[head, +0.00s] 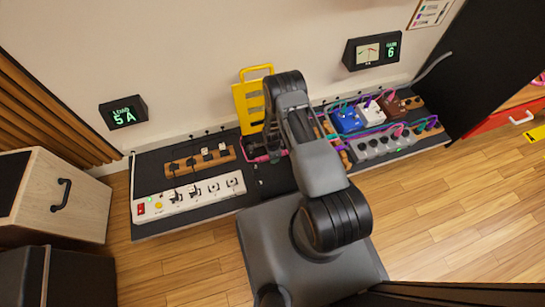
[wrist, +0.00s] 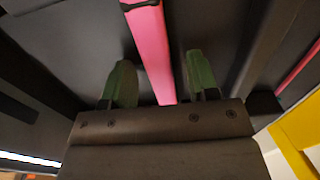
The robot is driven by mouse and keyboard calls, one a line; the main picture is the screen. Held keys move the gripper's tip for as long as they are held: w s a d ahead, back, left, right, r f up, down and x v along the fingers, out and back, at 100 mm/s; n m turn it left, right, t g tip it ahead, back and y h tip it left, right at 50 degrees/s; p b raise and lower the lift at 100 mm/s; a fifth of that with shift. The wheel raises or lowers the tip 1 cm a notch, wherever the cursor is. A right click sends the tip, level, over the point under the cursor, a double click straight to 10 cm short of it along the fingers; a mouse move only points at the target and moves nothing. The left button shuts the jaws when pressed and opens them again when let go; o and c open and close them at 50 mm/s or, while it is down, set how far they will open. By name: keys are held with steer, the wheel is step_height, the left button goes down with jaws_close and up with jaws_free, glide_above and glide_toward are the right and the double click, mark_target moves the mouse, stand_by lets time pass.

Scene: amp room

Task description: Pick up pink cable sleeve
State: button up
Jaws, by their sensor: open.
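The pink cable sleeve (wrist: 150,48) is a long flat pink strip in the wrist view, running from the top edge down between my fingers. A dark clip or band crosses it near the top. My gripper (wrist: 159,75) is open, with one green fingertip on each side of the strip and a gap to both. I cannot tell how far the strip lies below the fingertips. In the head view a bit of pink (head: 262,158) shows beside my gripper on the dark board, largely hidden by my arm.
A white power strip (head: 190,199) and a wooden socket block (head: 198,161) stand left on the dark board. A yellow rack (head: 250,105) rises close behind my gripper. Blue, white and brown boxes (head: 346,121) with tangled cables are at right. Another pink strip (wrist: 298,72) shows at the wrist view's right edge.

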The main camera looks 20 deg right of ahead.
steer(key=shift+c, duration=0.2)
jaws_close()
steer(key=shift+r, duration=0.15)
